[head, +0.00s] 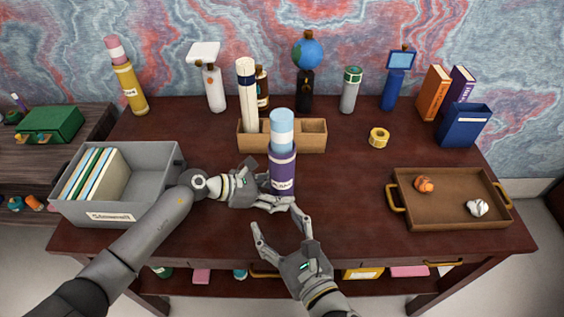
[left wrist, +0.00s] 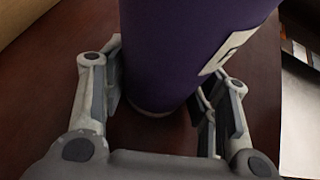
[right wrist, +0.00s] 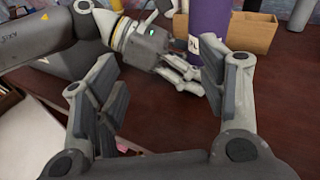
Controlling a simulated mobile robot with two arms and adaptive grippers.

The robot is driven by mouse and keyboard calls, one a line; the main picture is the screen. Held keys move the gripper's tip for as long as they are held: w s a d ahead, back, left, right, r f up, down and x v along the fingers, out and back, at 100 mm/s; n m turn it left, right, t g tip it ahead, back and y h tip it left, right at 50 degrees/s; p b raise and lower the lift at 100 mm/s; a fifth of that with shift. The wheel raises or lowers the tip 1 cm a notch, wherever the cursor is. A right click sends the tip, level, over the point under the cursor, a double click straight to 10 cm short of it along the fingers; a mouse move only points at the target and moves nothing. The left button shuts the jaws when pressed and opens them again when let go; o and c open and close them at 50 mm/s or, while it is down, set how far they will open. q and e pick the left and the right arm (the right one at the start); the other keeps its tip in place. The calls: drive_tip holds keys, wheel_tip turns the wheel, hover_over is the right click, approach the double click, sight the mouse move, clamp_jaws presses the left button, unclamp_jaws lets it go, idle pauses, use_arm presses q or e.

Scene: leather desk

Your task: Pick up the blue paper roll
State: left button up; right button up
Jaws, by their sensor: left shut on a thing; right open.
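A light blue paper roll (head: 282,124) with a white band stands upright, its lower part hidden in a purple labelled tube (head: 283,168) on the desk. My left gripper (head: 276,202) is shut around the low part of the purple tube. The left wrist view shows the tube (left wrist: 185,55) between its fingers; the blue roll is out of that view. My right gripper (head: 277,225) is open and empty, in front of the tube. In the right wrist view the purple tube (right wrist: 209,22) is beyond its fingers.
A grey file box (head: 150,165) is at left, a brown tray (head: 450,190) at right. A yellow tape roll (head: 379,137) lies between. The desk right of the tube is clear.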

sight(285, 143)
drive_tip(key=w+d+r+m+t+h, duration=0.1)
drive_tip(key=w+d+r+m+h, duration=0.1)
drive_tip(key=r, duration=0.3)
drive_tip(key=w+d+r+m+t+h, duration=0.1)
drive_tip(key=w+d+r+t, duration=0.15)
drive_tip(key=r, duration=0.25)
drive_tip(key=shift+m+g, duration=0.3)
drive_tip(key=shift+g, duration=0.15)
drive_tip(key=x, duration=0.6)
drive_tip(key=shift+w+a+f, duration=0.1)
drive_tip(key=shift+w+a, duration=0.15)
drive_tip(key=shift+a, duration=0.2)
drive_tip(key=shift+x, duration=2.75)
drive_tip(key=shift+a, duration=0.1)
drive_tip(key=c, duration=1.4)
clamp_jaws()
wheel_tip(285, 143, up, 28)
